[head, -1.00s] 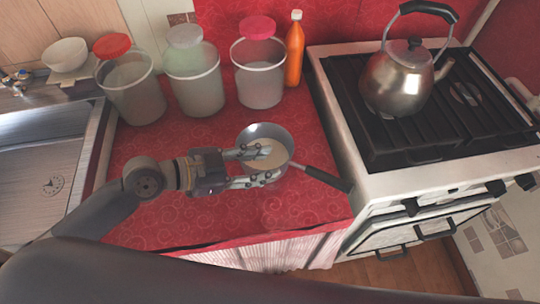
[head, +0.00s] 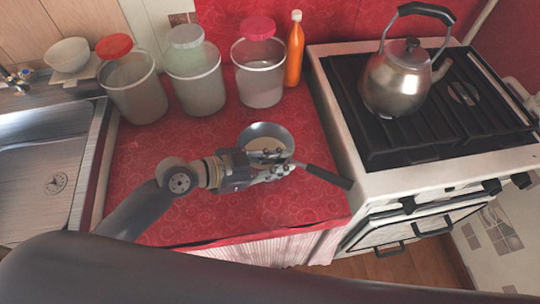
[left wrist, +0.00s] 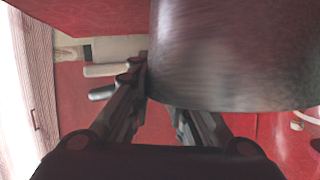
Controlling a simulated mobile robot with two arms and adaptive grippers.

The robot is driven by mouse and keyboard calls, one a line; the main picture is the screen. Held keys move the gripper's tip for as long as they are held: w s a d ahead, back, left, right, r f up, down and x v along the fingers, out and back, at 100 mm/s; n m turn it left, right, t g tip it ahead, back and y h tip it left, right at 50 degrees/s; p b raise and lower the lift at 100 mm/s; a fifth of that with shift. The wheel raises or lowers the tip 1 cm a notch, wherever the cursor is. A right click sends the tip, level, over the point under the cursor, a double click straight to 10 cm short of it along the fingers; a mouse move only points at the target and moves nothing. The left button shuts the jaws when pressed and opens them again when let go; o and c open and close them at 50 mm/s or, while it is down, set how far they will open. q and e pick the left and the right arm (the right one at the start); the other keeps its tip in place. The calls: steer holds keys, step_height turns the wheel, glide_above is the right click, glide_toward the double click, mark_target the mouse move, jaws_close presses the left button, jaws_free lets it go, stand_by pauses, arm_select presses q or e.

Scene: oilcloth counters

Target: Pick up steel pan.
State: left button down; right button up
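The steel pan (head: 264,133) stands on the red counter, its dark handle (head: 328,177) pointing right toward the stove. My left gripper (head: 286,164) is at the pan's near side, its fingertips close to where the handle joins. In the left wrist view the pan's grey side (left wrist: 235,60) fills the upper middle and hides part of one finger. The fingers of my left gripper (left wrist: 160,108) stand apart with red cloth showing between them; I see no grip on the pan. Whether they touch it I cannot tell. My right gripper is not in view.
Several lidded jars (head: 195,80) and an orange bottle (head: 295,50) line the back of the counter (head: 150,215). A stove (head: 350,140) with a kettle (head: 395,80) stands right; a sink (head: 45,165) is left.

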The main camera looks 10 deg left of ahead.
arm_select(q)
steer(key=shift+r, duration=0.1)
stand_by(0.3)
steer(key=shift+r, duration=0.1)
steer(key=shift+r, duration=0.2)
steer(key=shift+d+r, duration=0.1)
steer(key=shift+r, duration=1.45)
steer(key=s+d+r+p, duration=0.1)
steer(key=s+d+p, duration=0.1)
steer(key=s, duration=1.3)
steer(key=shift+s+d+r, duration=0.2)
steer(key=shift+s+d, duration=0.05)
steer(key=shift+d, duration=0.25)
